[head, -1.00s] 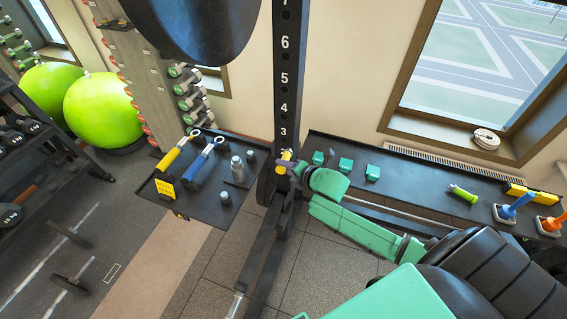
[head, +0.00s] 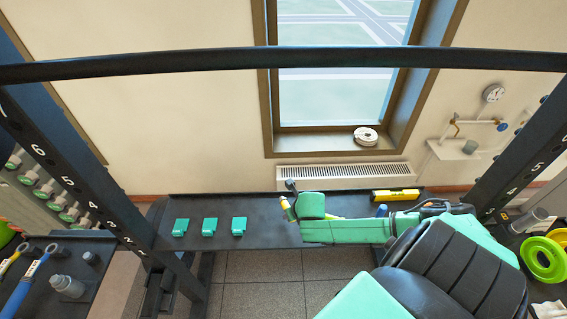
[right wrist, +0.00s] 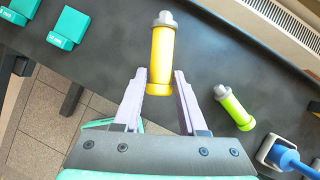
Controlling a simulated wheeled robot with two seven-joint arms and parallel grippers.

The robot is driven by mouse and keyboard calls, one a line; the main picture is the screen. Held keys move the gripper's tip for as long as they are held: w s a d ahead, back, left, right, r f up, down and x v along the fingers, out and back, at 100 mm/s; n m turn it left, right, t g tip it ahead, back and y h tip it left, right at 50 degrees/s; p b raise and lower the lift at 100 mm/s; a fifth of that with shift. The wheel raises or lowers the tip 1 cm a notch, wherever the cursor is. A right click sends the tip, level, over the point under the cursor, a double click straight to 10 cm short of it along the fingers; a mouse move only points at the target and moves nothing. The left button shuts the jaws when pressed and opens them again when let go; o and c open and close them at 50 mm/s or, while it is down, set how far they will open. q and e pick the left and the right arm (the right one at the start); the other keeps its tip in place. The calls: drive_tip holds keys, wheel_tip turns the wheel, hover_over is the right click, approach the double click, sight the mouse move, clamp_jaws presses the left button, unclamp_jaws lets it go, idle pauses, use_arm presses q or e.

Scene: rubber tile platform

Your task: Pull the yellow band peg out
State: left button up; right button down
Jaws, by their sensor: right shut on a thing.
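The yellow band peg (right wrist: 162,57) has a yellow grip and a grey tip. In the right wrist view it lies between the fingers of my right gripper (right wrist: 160,95), which is shut on its near end. In the head view the right gripper (head: 289,203) is in front of the dark shelf (head: 260,236) between the rack uprights, and a bit of the yellow peg (head: 285,204) shows at its jaws. The peg is clear of the left upright (head: 88,200). My left gripper is not in view.
Several teal blocks (head: 209,227) sit on the shelf left of the gripper. A yellow bar-shaped item (head: 395,195) lies farther right. A black crossbar (head: 300,61) spans above.

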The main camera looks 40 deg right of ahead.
drive_tip(key=shift+a+f, duration=0.2)
drive_tip(key=shift+f, duration=0.05)
drive_tip(key=shift+a+f+b, duration=0.75)
drive_tip(key=shift+f+b, duration=0.1)
drive_tip(key=shift+f, duration=0.15)
drive_tip(key=f+b, duration=0.3)
drive_tip(key=shift+d+f, duration=0.2)
drive_tip(key=shift+d, duration=0.05)
drive_tip(key=shift+w+d+f+b, duration=0.1)
drive_tip(key=shift+d+b, duration=0.05)
drive_tip(key=shift+b, duration=0.2)
drive_tip(key=shift+r, duration=0.2)
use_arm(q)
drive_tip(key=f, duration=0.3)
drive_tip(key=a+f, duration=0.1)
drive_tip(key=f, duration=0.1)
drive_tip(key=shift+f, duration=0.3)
use_arm(e)
drive_tip(key=shift+a, duration=0.25)
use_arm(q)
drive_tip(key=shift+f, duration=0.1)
use_arm(e)
drive_tip(key=shift+f, duration=0.1)
